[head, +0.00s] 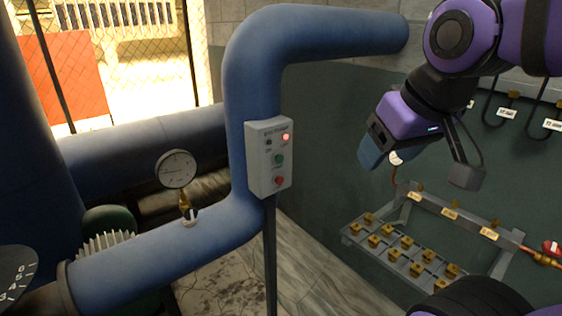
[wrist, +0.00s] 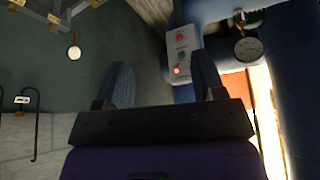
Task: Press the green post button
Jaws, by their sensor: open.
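The grey control box (head: 256,160) is fixed at the upright blue pipe in the head view. Its green button (head: 279,160) sits mid-face, above a red button (head: 279,181) and below a lit red lamp (head: 286,136). My gripper (head: 370,152) is to the right of the box, apart from it, with the blue fingers pointing down-left. In the wrist view my gripper (wrist: 164,78) has its two fingers spread, with nothing between them. The box (wrist: 194,43) appears upside down there, beyond the fingers and partly behind the right one; the green button (wrist: 180,55) is visible but small.
A pressure gauge (head: 176,169) stands left of the box on the lower blue pipe (head: 150,255). A metal rack (head: 375,258) with several brass fittings is at lower right. Open air lies between my gripper and the box.

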